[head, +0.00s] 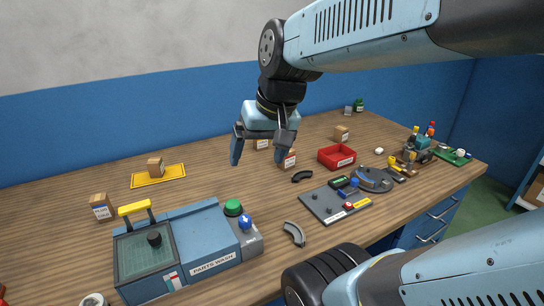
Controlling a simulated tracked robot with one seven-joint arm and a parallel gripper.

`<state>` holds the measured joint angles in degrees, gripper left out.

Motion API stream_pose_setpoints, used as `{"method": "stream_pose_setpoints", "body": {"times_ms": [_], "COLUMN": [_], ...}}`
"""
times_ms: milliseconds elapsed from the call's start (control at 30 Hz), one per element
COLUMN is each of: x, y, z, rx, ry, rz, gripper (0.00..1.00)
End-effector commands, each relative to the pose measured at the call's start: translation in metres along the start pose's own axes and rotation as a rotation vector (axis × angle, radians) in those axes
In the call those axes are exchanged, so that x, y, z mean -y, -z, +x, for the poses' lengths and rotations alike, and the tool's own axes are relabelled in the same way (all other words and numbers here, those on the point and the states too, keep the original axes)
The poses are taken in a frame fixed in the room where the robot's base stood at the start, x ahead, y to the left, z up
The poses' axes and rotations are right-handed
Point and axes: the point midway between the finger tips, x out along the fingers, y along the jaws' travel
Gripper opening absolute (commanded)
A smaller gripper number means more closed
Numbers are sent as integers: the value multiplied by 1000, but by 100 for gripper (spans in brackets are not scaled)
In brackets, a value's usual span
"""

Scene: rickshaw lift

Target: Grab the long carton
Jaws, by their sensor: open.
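Several small brown cartons with white labels stand on the wooden bench, and I cannot tell which is the long carton. One carton (289,160) is just right of my gripper's right finger in the picture. Another carton (263,144) shows behind the fingers, partly hidden. A third carton (102,207) stands at the left, and a small one (155,167) is on a yellow mat (145,182). One more carton (342,133) stands farther back right. My gripper (257,159) points down, open and empty, above the middle of the bench.
A blue parts washer (205,243) with a yellow handle stands at the front left. Small tools and bottles crowd the right end. Bare wood (205,168) lies left of my gripper.

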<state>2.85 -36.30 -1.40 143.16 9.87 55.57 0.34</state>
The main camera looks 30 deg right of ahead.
Motion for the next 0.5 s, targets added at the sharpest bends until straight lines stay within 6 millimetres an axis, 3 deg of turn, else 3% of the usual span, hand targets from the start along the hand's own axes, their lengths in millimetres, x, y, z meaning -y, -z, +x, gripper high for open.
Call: {"method": "stream_pose_setpoints", "body": {"times_ms": [200, 500], "x": [10, 23], "y": [2, 22], "z": [35, 67], "rx": [221, 460], "ry": [162, 403], "rz": [264, 636], "gripper": [89, 89]}}
